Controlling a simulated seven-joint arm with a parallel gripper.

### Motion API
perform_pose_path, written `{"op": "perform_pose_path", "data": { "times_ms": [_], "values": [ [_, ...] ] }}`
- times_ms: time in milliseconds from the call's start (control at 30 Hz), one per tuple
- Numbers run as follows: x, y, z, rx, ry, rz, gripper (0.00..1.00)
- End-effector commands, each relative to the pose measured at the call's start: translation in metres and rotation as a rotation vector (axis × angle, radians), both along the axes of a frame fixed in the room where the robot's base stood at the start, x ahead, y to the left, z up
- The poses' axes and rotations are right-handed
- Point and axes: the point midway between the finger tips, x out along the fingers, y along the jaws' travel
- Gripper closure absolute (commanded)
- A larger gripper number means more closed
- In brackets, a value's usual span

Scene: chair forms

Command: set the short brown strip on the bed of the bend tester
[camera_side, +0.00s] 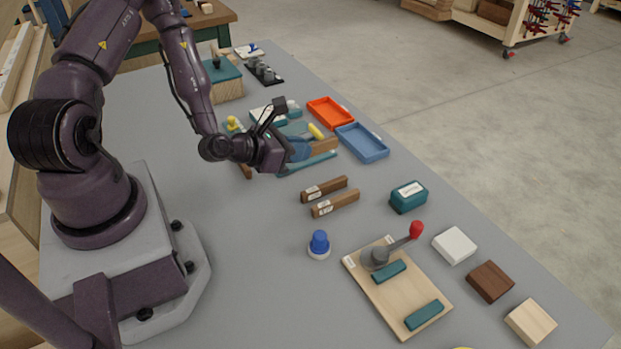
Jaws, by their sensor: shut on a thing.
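My gripper (290,151) is over the middle of the table, in front of the trays, and shut on a short brown strip (325,145). The strip sticks out to the right of the fingers; its near end is hidden by them. The bend tester (378,293) lies at the front right, well away from my gripper. It is a pale wooden board with a grey lever, a red knob (416,230) and two teal blocks (424,315) apart from each other.
Two labelled brown strips (335,203) lie between my gripper and the tester. A blue-capped piece (319,244), a teal box (408,196) and white (454,245), dark brown (490,282) and pale blocks (531,322) surround the tester. Orange (331,112) and blue trays (362,142) stand behind.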

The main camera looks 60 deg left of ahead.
Motion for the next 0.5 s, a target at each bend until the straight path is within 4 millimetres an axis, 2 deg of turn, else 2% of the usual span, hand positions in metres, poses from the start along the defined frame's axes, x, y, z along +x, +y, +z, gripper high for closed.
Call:
{"op": "perform_pose_path", "data": {
  "times_ms": [100,500],
  "values": [
    [0.0,-0.001,-0.02,-0.003,0.006,0.001,1.0],
    [0.001,0.0,-0.069,-0.001,0.003,0.003,1.0]
  ]
}}
